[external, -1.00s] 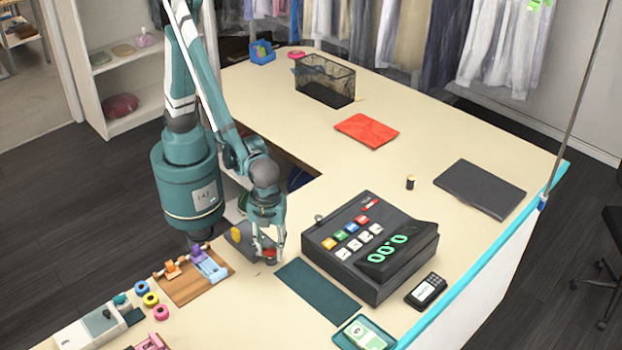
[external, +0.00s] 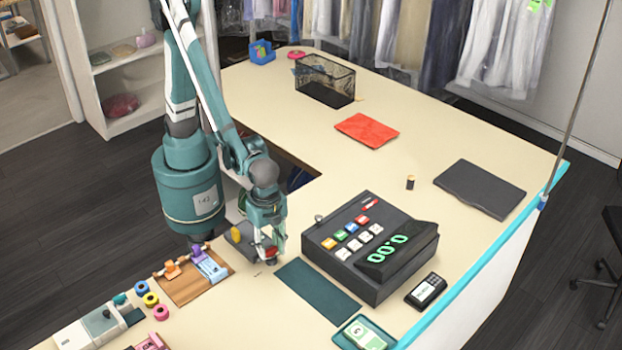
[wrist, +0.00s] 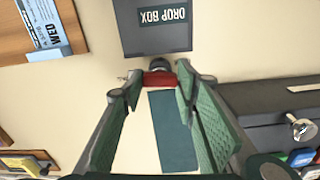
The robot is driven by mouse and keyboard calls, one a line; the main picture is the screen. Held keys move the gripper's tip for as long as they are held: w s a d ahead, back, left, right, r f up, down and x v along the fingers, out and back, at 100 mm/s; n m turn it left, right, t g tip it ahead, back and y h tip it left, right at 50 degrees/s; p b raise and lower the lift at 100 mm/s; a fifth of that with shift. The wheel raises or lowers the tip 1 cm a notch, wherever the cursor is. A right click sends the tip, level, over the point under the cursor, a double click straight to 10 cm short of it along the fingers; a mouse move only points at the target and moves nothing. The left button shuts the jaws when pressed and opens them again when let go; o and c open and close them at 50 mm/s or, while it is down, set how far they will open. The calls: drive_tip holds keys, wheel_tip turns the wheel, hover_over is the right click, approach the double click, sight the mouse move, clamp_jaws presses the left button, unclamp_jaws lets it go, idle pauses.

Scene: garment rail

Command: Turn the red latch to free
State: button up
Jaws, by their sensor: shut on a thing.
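The red latch (wrist: 160,79) shows in the wrist view as a short red bar at the front edge of the grey drop box (wrist: 155,30), between my fingertips. My gripper (wrist: 158,88) is shut on the latch, one green-padded finger at each end. In the external view my gripper (external: 266,246) is low over the counter, beside the drop box (external: 240,239), and a small part of the red latch (external: 271,250) shows between its fingers. The fingers hide much of the latch there, and I cannot tell its exact turn.
A black cash register (external: 370,247) stands to the right, with a dark green mat (external: 318,291) in front of it. A wooden board (external: 190,285) with clips and tags lies to the left. Bare counter lies between board and mat.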

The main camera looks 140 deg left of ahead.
sight(270, 249)
idle(0.5)
drive_tip(key=o, duration=0.9)
drive_tip(key=shift+r, duration=0.15)
drive_tip(key=shift+r, duration=5.9)
